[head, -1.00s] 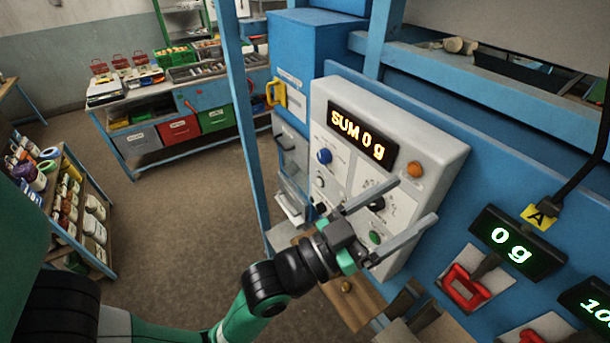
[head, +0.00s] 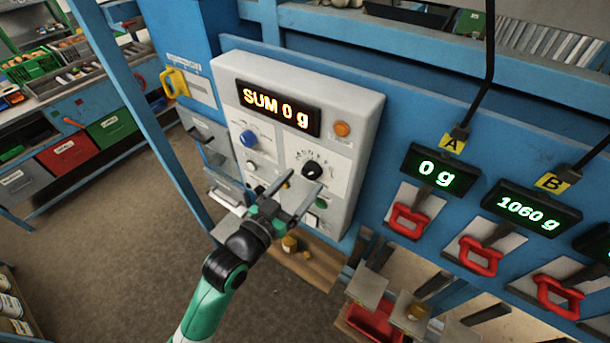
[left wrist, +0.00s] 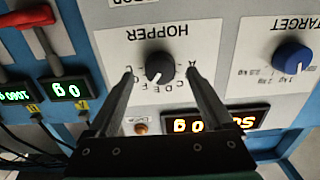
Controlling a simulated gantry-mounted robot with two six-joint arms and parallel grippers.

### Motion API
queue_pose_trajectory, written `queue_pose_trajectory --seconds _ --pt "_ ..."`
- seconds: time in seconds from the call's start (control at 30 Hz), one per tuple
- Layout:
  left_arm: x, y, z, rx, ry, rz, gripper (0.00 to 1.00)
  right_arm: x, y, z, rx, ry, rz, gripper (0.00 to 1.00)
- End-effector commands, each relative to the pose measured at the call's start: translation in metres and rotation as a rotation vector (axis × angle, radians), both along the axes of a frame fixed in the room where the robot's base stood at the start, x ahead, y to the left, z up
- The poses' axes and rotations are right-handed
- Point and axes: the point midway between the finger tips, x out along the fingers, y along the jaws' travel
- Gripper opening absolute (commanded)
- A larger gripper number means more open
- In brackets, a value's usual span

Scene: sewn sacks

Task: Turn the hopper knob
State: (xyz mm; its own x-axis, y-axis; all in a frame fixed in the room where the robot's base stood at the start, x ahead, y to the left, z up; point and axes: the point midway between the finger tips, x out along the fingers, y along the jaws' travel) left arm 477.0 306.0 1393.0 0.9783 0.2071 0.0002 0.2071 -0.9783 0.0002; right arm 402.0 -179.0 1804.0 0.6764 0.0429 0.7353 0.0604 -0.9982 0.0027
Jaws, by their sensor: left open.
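The hopper knob (head: 312,170) is a black round knob on a white panel of the grey control box (head: 362,110). In the left wrist view the hopper knob (left wrist: 159,67) sits under the upside-down word HOPPER, with letters around it. My left gripper (head: 292,188) is open in front of the box, just below and left of the knob in the head view. In the left wrist view the left gripper's fingers (left wrist: 160,72) lie on either side of the knob, with a gap to each side. I cannot tell how far they are from the panel. My right gripper is not in view.
A blue target knob (head: 249,140) is left of the hopper knob, and an orange lamp (head: 342,129) is above right. The display (head: 278,108) reads SUM 0 g. Red handles (head: 408,220) stick out on the right. Open floor lies lower left.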

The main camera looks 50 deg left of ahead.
Motion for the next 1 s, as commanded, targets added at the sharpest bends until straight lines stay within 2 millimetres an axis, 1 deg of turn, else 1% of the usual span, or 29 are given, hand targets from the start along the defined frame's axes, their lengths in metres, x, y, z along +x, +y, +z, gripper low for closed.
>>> queue_pose_trajectory --seconds 0.03,0.1,0.2,0.43,0.47,0.6,0.87,0.9,0.93,1.0 --pt "0.008 0.002 0.001 0.000 -0.001 0.000 0.85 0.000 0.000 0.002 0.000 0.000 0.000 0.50" --pt "0.016 0.003 0.000 0.000 0.001 0.000 0.85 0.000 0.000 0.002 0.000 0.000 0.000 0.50" --pt "0.022 0.004 0.000 0.000 0.000 0.000 0.85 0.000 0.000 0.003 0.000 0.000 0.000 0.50" --pt "0.023 0.005 0.000 0.000 0.000 0.000 0.85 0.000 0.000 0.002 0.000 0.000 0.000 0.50" --pt "0.023 0.005 0.000 0.000 0.000 0.000 0.83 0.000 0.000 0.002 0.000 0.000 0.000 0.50" --pt "0.023 0.005 0.000 0.000 0.000 0.000 0.58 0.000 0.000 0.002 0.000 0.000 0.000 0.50" --pt "0.023 0.005 0.000 0.000 0.000 0.000 0.11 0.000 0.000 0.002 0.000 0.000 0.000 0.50" --pt "0.023 0.005 0.000 0.000 0.000 0.000 0.04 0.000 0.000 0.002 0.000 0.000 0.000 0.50" --pt "0.023 0.005 0.000 0.000 0.000 0.000 0.00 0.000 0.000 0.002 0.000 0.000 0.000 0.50" --pt "0.023 0.005 0.000 0.000 0.000 0.000 0.00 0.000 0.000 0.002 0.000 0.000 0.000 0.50"
